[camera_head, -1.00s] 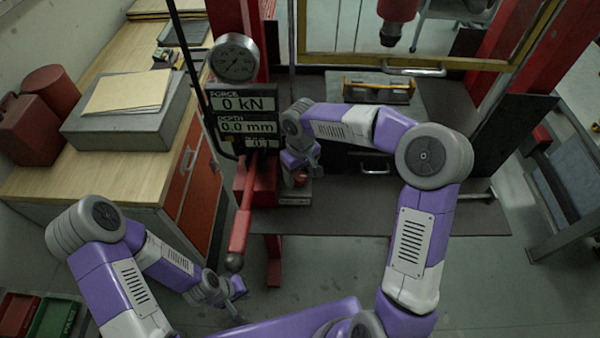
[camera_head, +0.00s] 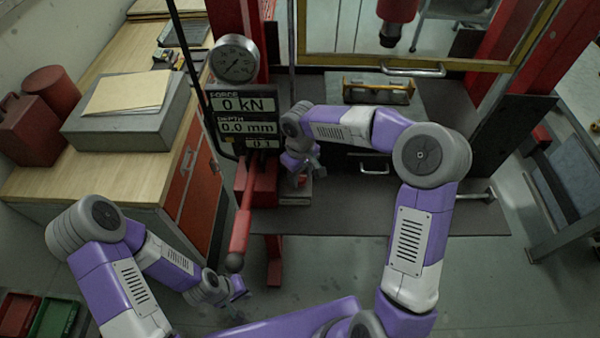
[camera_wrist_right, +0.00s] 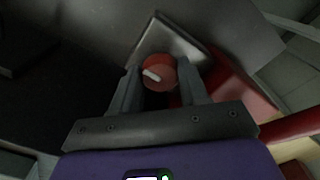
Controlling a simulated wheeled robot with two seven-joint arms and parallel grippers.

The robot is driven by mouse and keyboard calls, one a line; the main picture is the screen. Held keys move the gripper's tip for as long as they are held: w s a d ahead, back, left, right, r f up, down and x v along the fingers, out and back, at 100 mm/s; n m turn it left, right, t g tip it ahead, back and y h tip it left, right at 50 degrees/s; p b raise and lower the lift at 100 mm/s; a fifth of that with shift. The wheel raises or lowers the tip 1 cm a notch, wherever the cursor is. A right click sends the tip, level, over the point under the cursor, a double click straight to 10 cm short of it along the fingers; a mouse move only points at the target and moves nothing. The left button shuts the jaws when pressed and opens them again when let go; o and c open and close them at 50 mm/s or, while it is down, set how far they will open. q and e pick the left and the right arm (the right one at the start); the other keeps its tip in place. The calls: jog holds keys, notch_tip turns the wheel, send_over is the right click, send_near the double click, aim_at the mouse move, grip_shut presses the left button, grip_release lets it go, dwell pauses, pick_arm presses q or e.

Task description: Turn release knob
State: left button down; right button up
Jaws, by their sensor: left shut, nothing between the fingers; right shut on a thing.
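The release knob (camera_wrist_right: 158,75) is a round red knob with a white mark, on a pale metal block (camera_wrist_right: 176,42) in the right wrist view. My right gripper (camera_wrist_right: 159,70) has a finger on each side of the knob and is shut on it. In the head view my right gripper (camera_head: 304,172) is beside the red press part below the display, and it hides the knob there. The white mark lies tilted in the wrist view. My left gripper (camera_head: 238,291) is shut and empty, low over the floor at the lower left.
The display (camera_head: 247,115) reads 0 kN and 0.0 mm, under a round gauge (camera_head: 235,60). A red lever (camera_head: 240,230) hangs left of my right gripper. A wooden bench (camera_head: 110,150) with a grey case (camera_head: 130,110) stands left. A yellow-framed window (camera_head: 400,60) is behind.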

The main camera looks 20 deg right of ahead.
aim_at(300, 177)
dwell(0.3)
jog(key=o, duration=1.1)
jog(key=shift+c, duration=0.2)
notch_tip(300, 177, up, 8)
jog(key=shift+f, duration=0.15)
jog(key=shift+s+f, duration=0.1)
